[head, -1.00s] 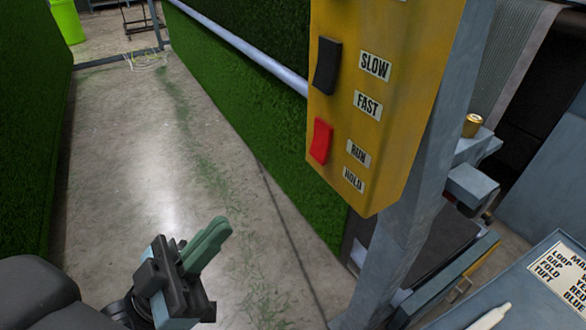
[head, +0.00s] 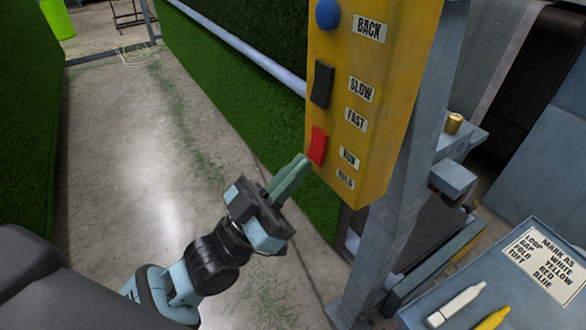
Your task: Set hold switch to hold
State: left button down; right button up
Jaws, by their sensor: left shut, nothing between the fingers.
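The hold switch is a red rocker (head: 317,146) low on the face of the yellow control box (head: 385,120). The RUN label (head: 348,157) is beside it, and the HOLD label (head: 345,179) is just below that. My left gripper (head: 303,162) is shut and empty. Its green fingertips are at the lower left of the red switch, close to its lower end; I cannot tell whether they touch it. My right gripper is not in view.
Above the red switch are a black SLOW/FAST rocker (head: 321,84) and a blue BACK button (head: 328,14). A grey post (head: 400,225) carries the box. A tray with markers and a sign (head: 541,265) is at lower right.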

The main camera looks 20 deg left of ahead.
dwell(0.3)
pick_arm(q)
jog(key=shift+w+d+f+b, duration=0.2)
jog(key=shift+w+f+b, duration=0.15)
jog(key=shift+b, duration=0.15)
jog(key=shift+r+t, duration=0.2)
jog(key=shift+t, duration=0.1)
